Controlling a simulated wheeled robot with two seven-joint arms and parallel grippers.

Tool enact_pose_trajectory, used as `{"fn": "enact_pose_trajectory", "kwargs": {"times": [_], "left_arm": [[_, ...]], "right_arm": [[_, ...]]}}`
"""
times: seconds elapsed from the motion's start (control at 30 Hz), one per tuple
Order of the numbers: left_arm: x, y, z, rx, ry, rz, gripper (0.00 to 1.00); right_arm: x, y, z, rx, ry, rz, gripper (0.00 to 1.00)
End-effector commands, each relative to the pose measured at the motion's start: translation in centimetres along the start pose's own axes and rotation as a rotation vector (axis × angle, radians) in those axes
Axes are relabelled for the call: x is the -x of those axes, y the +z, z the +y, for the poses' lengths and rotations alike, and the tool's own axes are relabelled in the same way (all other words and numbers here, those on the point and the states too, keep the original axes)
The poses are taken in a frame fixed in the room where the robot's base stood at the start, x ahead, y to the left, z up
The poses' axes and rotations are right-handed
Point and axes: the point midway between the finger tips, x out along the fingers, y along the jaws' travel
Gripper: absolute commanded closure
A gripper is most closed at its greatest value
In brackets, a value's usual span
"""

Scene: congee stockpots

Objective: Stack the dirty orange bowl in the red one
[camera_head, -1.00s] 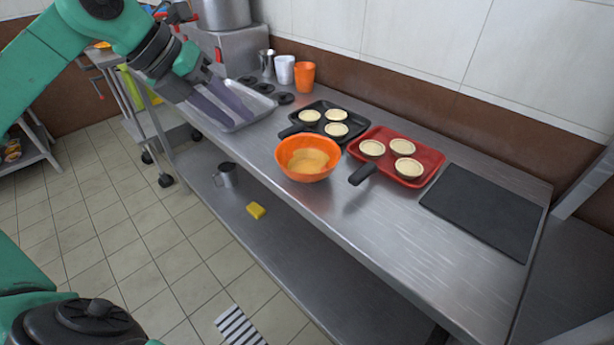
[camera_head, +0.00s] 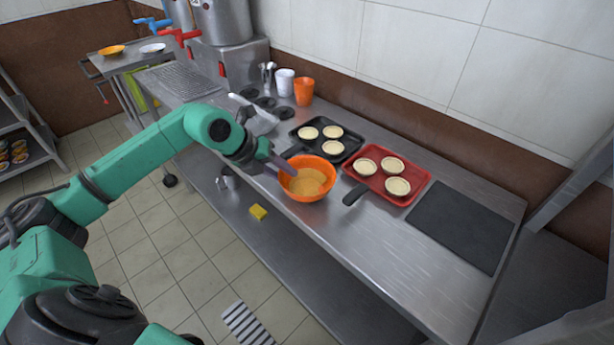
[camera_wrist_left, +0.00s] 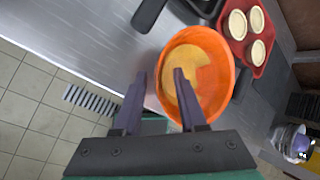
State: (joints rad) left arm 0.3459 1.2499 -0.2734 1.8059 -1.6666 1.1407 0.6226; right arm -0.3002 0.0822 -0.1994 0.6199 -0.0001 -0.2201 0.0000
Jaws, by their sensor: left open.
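The orange bowl (camera_head: 301,193), with yellowish residue inside, stands upright on the steel counter near its front edge. It also shows in the left wrist view (camera_wrist_left: 225,105). My left gripper (camera_head: 285,165) is open at the bowl's left side. In the left wrist view the right finger of the left gripper (camera_wrist_left: 158,85) overlaps the bowl's inside and the other finger is outside its rim; contact cannot be told. I see no red bowl; the red thing on the counter is a pan (camera_head: 409,202) with pale tarts. My right gripper is not in view.
A black pan (camera_head: 347,153) with tarts stands behind the bowl. A dark board (camera_head: 465,225) lies to the right. An orange cup (camera_head: 304,92) and white cup (camera_head: 285,82) stand at the back. A far cart (camera_head: 130,61) holds a small orange bowl (camera_head: 111,50).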

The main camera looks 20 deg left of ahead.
Motion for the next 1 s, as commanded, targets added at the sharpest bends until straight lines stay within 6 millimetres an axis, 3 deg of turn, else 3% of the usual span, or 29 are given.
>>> {"fn": "enact_pose_trajectory", "kwargs": {"times": [0.23,0.33,0.37,1.0], "left_arm": [[-0.55,0.02,0.05,-0.001,0.001,-0.002,0.59],[-0.54,0.01,0.04,-0.001,0.001,-0.001,0.97],[-0.53,0.01,0.04,-0.001,0.001,-0.001,1.00],[-0.53,-0.03,0.09,0.000,0.002,0.000,1.00]], "right_arm": [[0.05,-0.02,-0.03,0.000,0.000,0.000,0.50],[0.04,-0.03,-0.04,0.000,-0.001,0.000,0.50],[0.04,-0.03,-0.05,0.000,-0.001,0.000,0.50],[0.02,-0.08,-0.33,-0.001,-0.004,0.001,0.50]]}}
